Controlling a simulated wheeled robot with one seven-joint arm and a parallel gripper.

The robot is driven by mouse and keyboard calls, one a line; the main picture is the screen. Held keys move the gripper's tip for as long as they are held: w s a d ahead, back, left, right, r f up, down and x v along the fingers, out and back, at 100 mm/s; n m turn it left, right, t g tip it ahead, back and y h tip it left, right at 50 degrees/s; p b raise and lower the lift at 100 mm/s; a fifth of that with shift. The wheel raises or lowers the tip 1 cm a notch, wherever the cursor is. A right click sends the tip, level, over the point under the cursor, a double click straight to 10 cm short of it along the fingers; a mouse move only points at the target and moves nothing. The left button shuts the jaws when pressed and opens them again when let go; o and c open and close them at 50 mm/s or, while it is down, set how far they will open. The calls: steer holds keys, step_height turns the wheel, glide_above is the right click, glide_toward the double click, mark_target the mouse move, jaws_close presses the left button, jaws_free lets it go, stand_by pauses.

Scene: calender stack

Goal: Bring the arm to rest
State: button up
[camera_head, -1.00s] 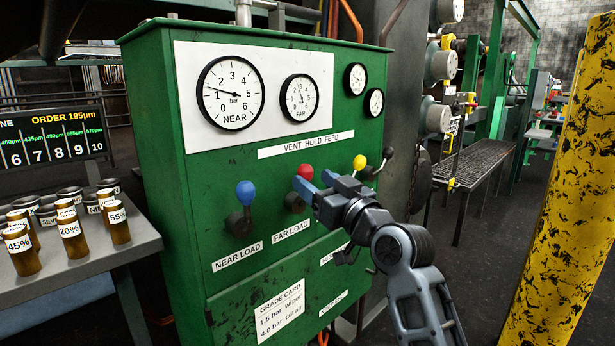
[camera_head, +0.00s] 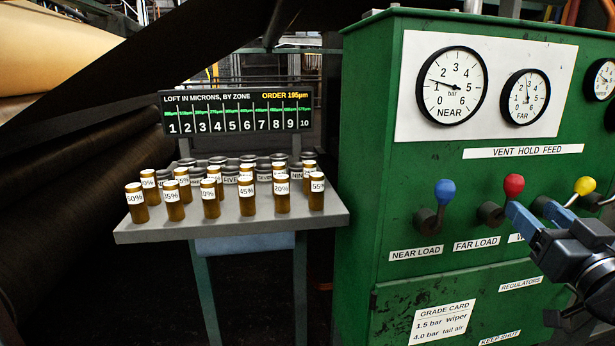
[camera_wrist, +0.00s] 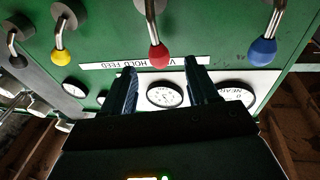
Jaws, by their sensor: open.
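My gripper (camera_head: 533,212) is at the right edge of the head view, in front of the green panel (camera_head: 365,150). Its blue fingers are apart and empty, close to the red-knobbed lever (camera_head: 513,186) and below and right of its knob. Whether a finger touches it I cannot tell. In the wrist view, the gripper (camera_wrist: 161,68) is open with both dark fingers spread, and the red knob (camera_wrist: 159,56) shows between and beyond the tips. My forearm is cut off by the head view's right edge.
Blue (camera_head: 445,190) and yellow (camera_head: 584,186) knobbed levers flank the red one. Gauges NEAR (camera_head: 452,85) and FAR (camera_head: 526,97) sit above. A grey table (camera_head: 150,232) with several brown labelled bottles stands left, before a zone display (camera_head: 236,109). Dark rollers fill the far left.

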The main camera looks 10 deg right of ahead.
steer(key=s+a+f+g+p, duration=0.1)
steer(key=s+a+f+p, duration=0.2)
steer(key=s+a+f, duration=0.4)
steer(key=s+a+f+g+p, duration=0.25)
steer(key=s+a+f, duration=0.25)
steer(key=s, duration=0.5)
steer(key=s+a+r+n+y+p, duration=0.1)
steer(key=s+a+r+p, duration=0.1)
steer(key=s, duration=0.8)
steer(key=s+a+r+n+g+y+p, duration=0.1)
steer(key=s+a, duration=0.4)
steer(key=s, duration=0.6)
steer(key=shift+s+a+r+y+p, duration=0.25)
steer(key=shift+r+y+p, duration=0.45)
steer(key=shift+p, duration=0.45)
